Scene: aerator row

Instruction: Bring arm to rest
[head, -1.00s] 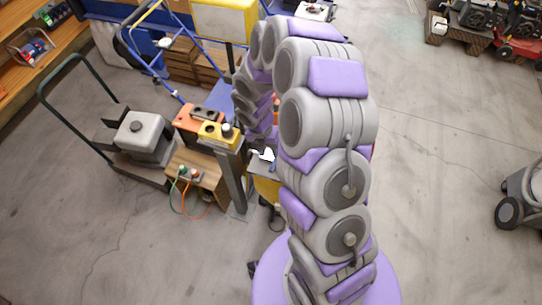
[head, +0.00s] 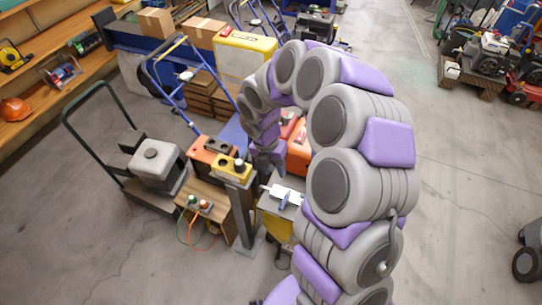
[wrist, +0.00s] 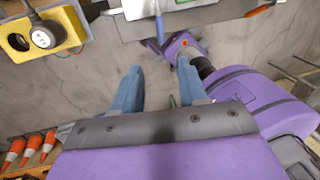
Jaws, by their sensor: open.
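My arm (head: 345,120) is purple and grey and arches up and forward in the head view, bending down at its far end. My gripper, seen in the wrist view (wrist: 160,85), has two blue fingers set wide apart with only floor and part of my own body beyond them. It is open and empty. In the head view the arm's end hangs by the yellow control box (head: 232,167) and above the small stand with a white item (head: 283,196); its fingers are not clear there. Whether it touches anything cannot be told.
A wooden box with cables (head: 198,206), a grey engine unit on a cart (head: 157,160) and a blue-framed trolley (head: 222,112) crowd the left. An orange case (head: 300,150) lies behind the arm. Orange cones (wrist: 30,150) show in the wrist view.

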